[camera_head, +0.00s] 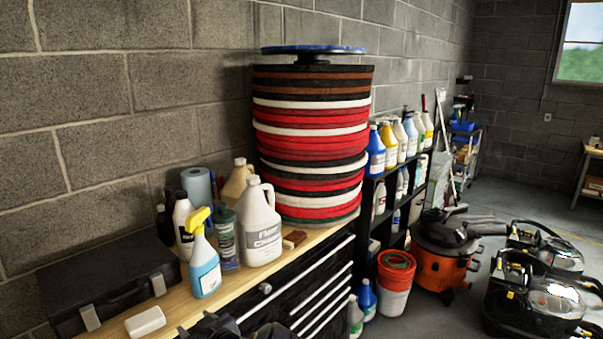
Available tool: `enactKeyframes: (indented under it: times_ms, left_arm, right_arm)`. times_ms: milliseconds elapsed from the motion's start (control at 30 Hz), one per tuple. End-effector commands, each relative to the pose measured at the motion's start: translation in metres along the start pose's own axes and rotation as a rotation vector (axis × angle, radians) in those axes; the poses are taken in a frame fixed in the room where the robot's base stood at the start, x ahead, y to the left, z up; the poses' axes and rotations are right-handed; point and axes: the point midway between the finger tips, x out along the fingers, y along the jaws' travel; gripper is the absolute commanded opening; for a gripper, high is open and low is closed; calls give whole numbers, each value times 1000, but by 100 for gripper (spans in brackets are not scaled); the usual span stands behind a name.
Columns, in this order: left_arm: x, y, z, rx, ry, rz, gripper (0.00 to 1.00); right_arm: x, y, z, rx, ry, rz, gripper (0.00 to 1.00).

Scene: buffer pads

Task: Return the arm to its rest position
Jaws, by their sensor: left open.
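My left gripper (215,326) shows only in part at the bottom edge of the head view, dark against the bench front. It is open, and I see nothing held in it. It is below and to the right of a white bar (145,321) on the wooden bench (234,283). Most of my left arm is out of the picture. My right gripper is not in view. A tall stack of red, white, black and brown buffer pads (312,135) stands on the bench, with a blue-topped disc (313,49) above it.
A black case (110,281), a blue spray bottle (204,262) and a white cleaner jug (259,226) crowd the bench. Shelved bottles (389,144), a bucket (395,291) and an orange vacuum (440,255) stand to the right. A concrete-block wall is behind.

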Motion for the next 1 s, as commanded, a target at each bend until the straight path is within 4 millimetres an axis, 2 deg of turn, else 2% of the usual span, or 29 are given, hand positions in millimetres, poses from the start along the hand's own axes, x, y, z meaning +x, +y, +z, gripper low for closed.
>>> enactKeyframes:
  times_ms: [333,467,567,667,767,867,1000]
  left_arm:
    - [0,-10,29,-79,-280,94,53]
    - [-10,-12,40,-133,-436,170,53]
    - [-27,-13,44,-189,-579,261,53]
    - [-56,-15,36,-250,-733,395,53]
    - [-95,-23,19,-288,-857,551,53]
    - [-136,-40,-3,-285,-935,702,53]
    - [-192,-81,-26,-201,-977,869,53]
  right_arm:
    - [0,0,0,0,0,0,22]
    - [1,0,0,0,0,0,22]
    - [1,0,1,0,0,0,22]
    - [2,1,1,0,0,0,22]
    - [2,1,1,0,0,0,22]
    - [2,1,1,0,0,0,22]
    - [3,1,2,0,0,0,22]
